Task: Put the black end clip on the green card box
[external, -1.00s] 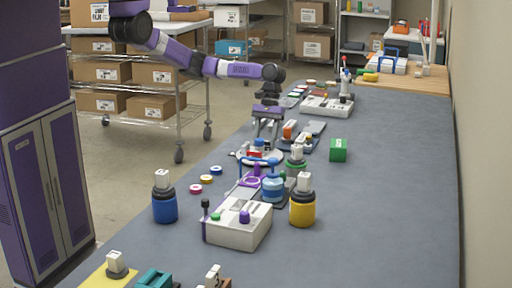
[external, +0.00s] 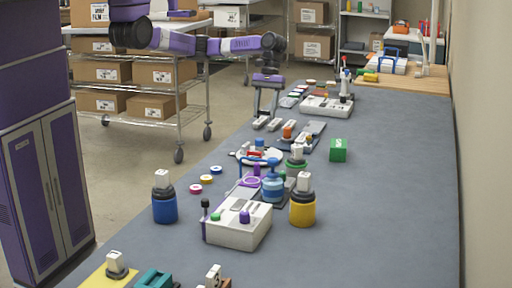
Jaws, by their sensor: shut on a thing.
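The green card box (external: 338,150) stands on the grey bench, right of the middle, with a white mark on its front. My gripper (external: 267,124) is above the far left part of the bench, left of and farther back than the box, pointing down. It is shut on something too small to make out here. I cannot pick out the black end clip for certain anywhere in this view.
A white round plate (external: 242,158) with red and blue parts lies nearer than my gripper. A blue jar (external: 272,188), a yellow pot (external: 302,209) and a white control box (external: 236,229) stand nearer still. The bench right of the green box is clear.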

